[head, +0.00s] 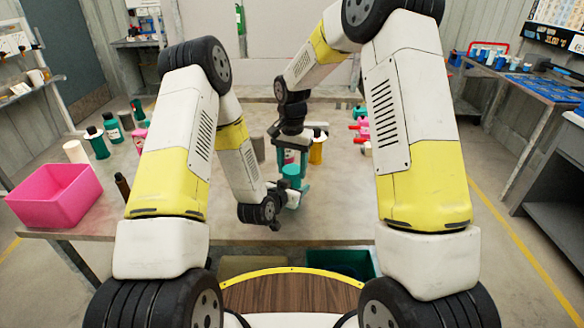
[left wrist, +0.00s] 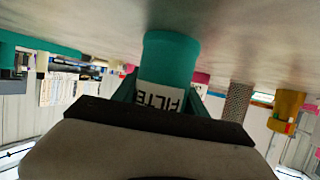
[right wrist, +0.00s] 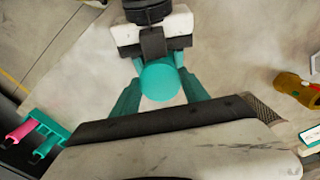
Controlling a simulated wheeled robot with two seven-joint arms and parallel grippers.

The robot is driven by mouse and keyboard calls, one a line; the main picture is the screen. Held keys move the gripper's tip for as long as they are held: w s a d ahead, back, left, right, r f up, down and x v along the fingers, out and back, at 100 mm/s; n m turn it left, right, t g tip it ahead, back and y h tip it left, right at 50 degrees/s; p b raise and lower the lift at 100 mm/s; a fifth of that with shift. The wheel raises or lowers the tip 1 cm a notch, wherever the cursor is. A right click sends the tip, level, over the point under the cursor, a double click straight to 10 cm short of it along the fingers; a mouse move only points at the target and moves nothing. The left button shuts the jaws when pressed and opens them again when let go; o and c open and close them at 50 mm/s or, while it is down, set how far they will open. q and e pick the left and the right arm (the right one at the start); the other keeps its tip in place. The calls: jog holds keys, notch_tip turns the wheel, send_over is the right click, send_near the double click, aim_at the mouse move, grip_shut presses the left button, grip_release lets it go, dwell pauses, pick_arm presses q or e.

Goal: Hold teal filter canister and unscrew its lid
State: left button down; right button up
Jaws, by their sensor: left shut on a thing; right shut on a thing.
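The teal filter canister (head: 293,198) is upright over the worktable, near its front edge. In the left wrist view its teal body (left wrist: 172,58) has a white label with dark letters, seen upside down. My left gripper (head: 284,200) is shut on the canister from the side, with teal fingers around the body. My right gripper (head: 291,168) comes from above and is shut on the teal lid (head: 291,170). The lid shows as a round teal disc (right wrist: 160,80) between the right fingers in the right wrist view. I cannot tell whether the canister touches the table.
A pink bin (head: 55,195) stands at the table's left end. Near it are a white cylinder (head: 75,152), green bottles (head: 96,143) and a brown bottle (head: 122,186). An amber bottle (head: 317,152) and pink-handled parts (head: 361,130) stand behind. A green bin (head: 342,262) sits below the table edge.

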jog(key=shift+c, duration=0.6)
jog(key=n, duration=0.6)
jog(key=shift+n, duration=0.4)
jog(key=o, duration=1.5)
jog(key=shift+o, duration=0.2)
